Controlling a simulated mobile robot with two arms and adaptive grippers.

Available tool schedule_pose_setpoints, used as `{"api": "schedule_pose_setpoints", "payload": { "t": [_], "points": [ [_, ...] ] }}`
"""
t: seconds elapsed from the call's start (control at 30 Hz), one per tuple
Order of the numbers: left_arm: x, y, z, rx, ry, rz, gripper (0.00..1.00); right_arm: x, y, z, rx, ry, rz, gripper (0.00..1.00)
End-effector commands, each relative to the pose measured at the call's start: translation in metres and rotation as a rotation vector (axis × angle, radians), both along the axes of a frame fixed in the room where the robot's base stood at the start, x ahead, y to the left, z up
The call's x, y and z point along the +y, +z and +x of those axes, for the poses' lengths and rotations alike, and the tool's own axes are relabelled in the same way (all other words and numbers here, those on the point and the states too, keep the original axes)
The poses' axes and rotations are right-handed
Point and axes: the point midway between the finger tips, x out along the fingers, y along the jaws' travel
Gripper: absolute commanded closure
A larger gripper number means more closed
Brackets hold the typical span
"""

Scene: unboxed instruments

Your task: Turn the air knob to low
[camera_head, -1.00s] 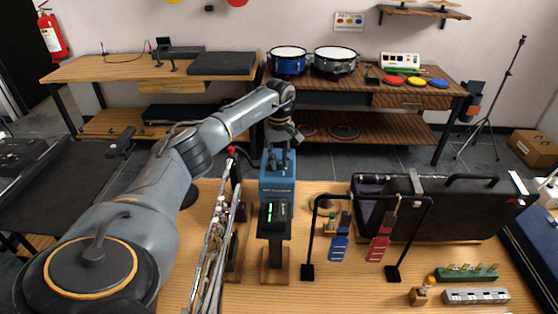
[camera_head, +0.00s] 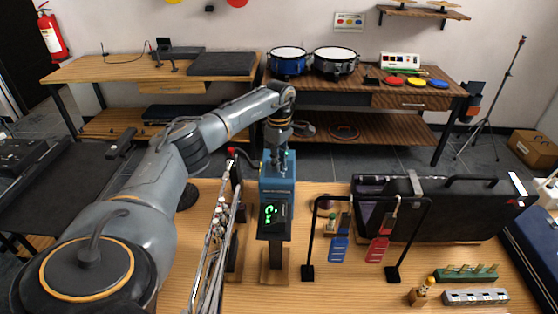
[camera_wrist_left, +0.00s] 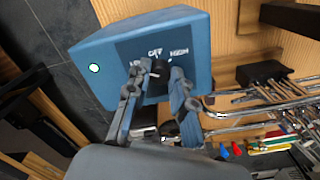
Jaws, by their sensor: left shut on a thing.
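A blue box (camera_head: 277,187) stands on a post with a wooden foot at the table's middle. The wrist view shows its top panel (camera_wrist_left: 195,40) with a black air knob (camera_wrist_left: 159,69) and white lettering. OFF and HIGH can be read; the left label is mostly covered by a finger. My left gripper (camera_head: 277,150) comes down on the box top. In the wrist view its fingers (camera_wrist_left: 157,78) stand on either side of the knob, shut on it. The knob's pointer direction is hard to tell. My right gripper is not in view.
A dark display with green marks (camera_head: 273,214) is on the post below the box. Metal wind instruments (camera_head: 213,245) stand close to its left. A black stand (camera_head: 309,235) with blue and red hanging pieces is to the right, before an open black case (camera_head: 460,215).

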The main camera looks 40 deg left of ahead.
Motion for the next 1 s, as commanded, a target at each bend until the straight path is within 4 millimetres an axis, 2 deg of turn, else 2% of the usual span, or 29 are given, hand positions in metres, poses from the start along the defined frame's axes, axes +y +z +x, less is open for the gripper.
{"api": "schedule_pose_setpoints", "payload": {
  "t": [0.5,0.53,0.63,1.0],
  "points": [
    [0.0003,0.0003,0.0001,-0.001,0.023,0.0,1.0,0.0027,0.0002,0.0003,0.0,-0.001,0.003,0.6],
    [0.0003,0.0003,0.0001,-0.001,0.023,0.0,0.75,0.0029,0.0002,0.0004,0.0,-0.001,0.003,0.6],
    [0.0003,0.0003,0.0,-0.001,0.022,0.0,0.54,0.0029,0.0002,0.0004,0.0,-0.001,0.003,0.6],
    [0.0003,0.004,0.0005,-0.002,0.021,0.0,0.54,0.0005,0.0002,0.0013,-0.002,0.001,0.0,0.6]
  ]
}}
